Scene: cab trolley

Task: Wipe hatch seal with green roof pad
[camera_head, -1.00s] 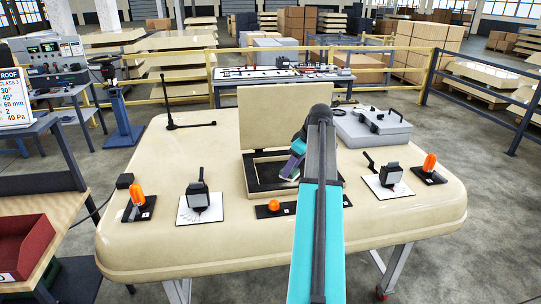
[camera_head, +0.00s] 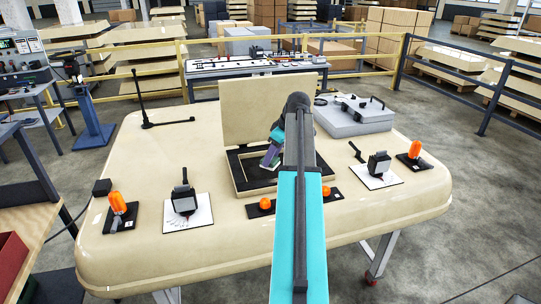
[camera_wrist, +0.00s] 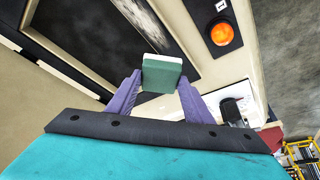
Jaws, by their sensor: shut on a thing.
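The open hatch has an upright cream lid (camera_head: 250,110) and a dark frame (camera_head: 238,174) around its opening, set in the cream roof panel. My gripper (camera_head: 271,155) is over the right part of the opening. In the wrist view my gripper (camera_wrist: 157,98) has two purple fingers shut on the green pad (camera_wrist: 162,76), a small block with a paler top face. The pad appears beside the dark hatch border (camera_wrist: 58,60); I cannot tell whether it touches it. The seal itself is not clearly distinguishable. My arm covers part of the hatch's right side in the head view.
Orange lamps (camera_head: 117,202) and black levers on white plates (camera_head: 187,212) stand along the roof's front. A grey case (camera_head: 354,116) lies at the back right, a black rod stand (camera_head: 141,122) at the back left. An orange lamp (camera_wrist: 222,33) is near the fingers.

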